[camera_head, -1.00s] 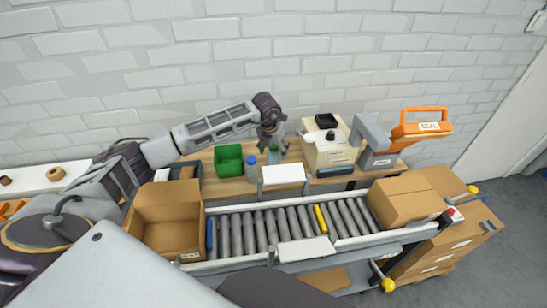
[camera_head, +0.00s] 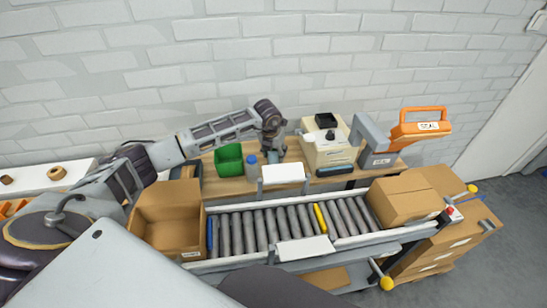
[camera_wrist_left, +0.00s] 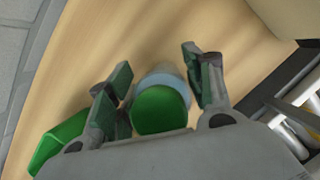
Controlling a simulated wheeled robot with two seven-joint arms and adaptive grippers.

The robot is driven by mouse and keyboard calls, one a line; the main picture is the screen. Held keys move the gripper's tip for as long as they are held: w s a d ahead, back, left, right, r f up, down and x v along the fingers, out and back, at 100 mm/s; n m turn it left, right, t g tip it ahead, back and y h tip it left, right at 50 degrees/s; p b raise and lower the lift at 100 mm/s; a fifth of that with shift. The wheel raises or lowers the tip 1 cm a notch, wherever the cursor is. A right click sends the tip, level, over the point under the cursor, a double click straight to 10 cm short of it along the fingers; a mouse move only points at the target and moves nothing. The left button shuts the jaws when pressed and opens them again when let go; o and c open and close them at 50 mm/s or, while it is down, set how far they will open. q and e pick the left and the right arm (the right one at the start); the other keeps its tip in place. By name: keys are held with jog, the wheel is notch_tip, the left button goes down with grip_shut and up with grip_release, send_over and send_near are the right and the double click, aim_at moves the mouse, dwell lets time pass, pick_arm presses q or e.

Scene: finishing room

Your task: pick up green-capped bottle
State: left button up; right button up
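The green-capped bottle's round green cap (camera_wrist_left: 158,110) shows in the left wrist view, with a pale blue-grey rim of the bottle around it. My left gripper (camera_wrist_left: 158,68) is open, with one finger on each side of the bottle and a visible gap on the right. In the head view my left gripper (camera_head: 272,152) points down over the bench and hides most or all of the green-capped bottle. My right gripper does not show.
A blue-capped bottle (camera_head: 252,168) stands just left of my gripper. A green bin (camera_head: 229,160) is further left. A roller conveyor (camera_head: 265,232) with an open carton (camera_head: 168,235) runs in front.

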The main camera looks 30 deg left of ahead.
pick_arm(q)
jog(key=c, duration=0.6)
jog(key=shift+r, duration=0.2)
jog(key=shift+c, duration=0.2)
jog(key=shift+r, duration=0.6)
notch_tip(320, 180, up, 8)
jog(key=shift+f+b, duration=0.2)
jog(key=shift+b, duration=0.4)
jog(key=shift+r, duration=0.4)
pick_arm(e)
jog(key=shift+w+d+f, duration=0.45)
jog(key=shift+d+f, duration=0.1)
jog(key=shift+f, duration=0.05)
pick_arm(q)
jog(key=shift+r, duration=0.1)
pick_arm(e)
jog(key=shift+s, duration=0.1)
